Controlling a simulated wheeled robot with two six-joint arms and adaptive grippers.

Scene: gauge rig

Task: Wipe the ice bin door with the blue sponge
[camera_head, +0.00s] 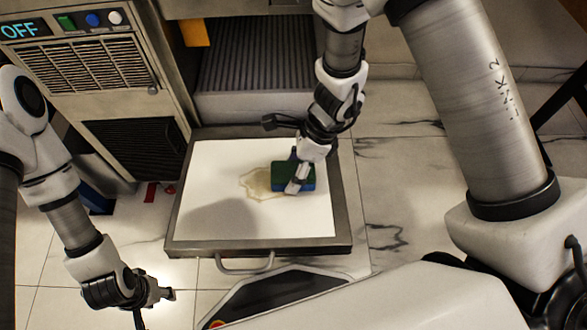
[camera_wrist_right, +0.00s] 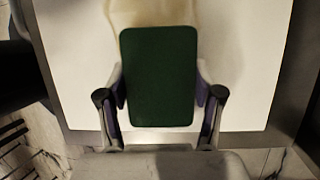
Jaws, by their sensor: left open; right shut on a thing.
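The ice bin door (camera_head: 215,165) lies flat and open in the head view, a white panel in a grey frame with a handle (camera_head: 245,264) on its near edge. A pale brown stain (camera_head: 258,184) marks its middle. The blue sponge (camera_head: 279,181), with a green top face, is over the right part of the stain; I cannot tell whether it touches the panel. My right gripper (camera_head: 297,178) is shut on the sponge. In the right wrist view its fingers hold the sponge (camera_wrist_right: 160,75) by both sides, stain beyond. My left gripper (camera_head: 168,294) is open and empty, left of the door.
The ice machine (camera_head: 95,75) with vents and an OFF display (camera_head: 20,30) stands at the back left. A ribbed dark opening (camera_head: 255,65) lies behind the door. A blue object (camera_head: 97,198) and red pieces (camera_head: 152,193) are on the tiled floor at left.

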